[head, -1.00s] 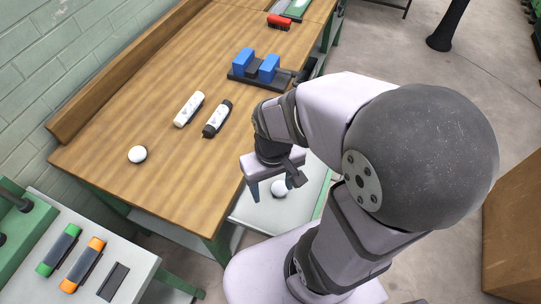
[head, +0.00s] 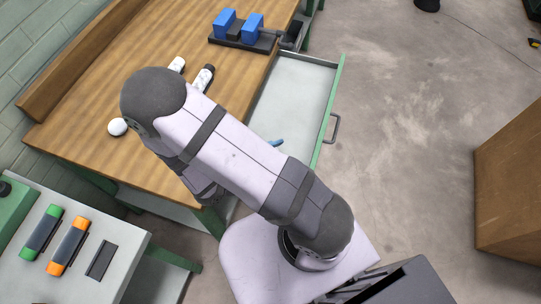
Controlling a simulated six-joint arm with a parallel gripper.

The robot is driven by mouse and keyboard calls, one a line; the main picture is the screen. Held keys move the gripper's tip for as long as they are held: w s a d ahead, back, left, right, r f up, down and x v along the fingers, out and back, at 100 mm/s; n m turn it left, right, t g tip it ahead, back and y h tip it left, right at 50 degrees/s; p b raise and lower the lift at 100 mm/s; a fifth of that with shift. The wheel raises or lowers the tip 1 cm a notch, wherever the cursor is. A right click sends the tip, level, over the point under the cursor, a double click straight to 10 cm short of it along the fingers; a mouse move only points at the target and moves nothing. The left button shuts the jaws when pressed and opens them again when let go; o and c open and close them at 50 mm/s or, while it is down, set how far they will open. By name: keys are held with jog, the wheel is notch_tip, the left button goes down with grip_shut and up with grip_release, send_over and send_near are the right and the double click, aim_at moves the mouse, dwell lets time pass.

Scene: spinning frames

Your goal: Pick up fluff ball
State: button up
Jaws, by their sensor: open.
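A round white ball (head: 118,127) sits on the wooden workbench near its front left edge, just left of my arm's elbow. I cannot tell whether it is the fluff ball. A second white ball, seen earlier by my gripper at the open drawer (head: 295,85), is now hidden behind my arm. My gripper (head: 276,143) is almost wholly hidden behind my arm.
A blue-blocked fixture (head: 240,30) stands farther back. Green (head: 40,232) and orange (head: 67,246) tools lie on the left side table.

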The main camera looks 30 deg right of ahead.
jog(key=w+a+f+n+t+y, duration=0.1)
jog(key=f+n+t, duration=0.1)
jog(key=w+a+f+n+t, duration=0.1)
jog(key=a+f+n+t, duration=0.1)
jog(key=f+n, duration=0.1)
jog(key=w+a+f+n+t+y+b, duration=0.1)
jog(key=w+a+f+n+t, duration=0.1)
jog(key=f+n, duration=0.1)
jog(key=shift+f+y, duration=0.1)
jog(key=shift+y, duration=0.2)
jog(key=shift+d+r+b+x, duration=0.1)
jog(key=shift+b+x, duration=0.35)
jog(key=shift+x, duration=0.9)
jog(key=shift+d+r+b+x, duration=0.15)
jog(key=shift+b+x, duration=0.3)
jog(key=shift+x, duration=1.7)
jog(key=c, duration=1.1)
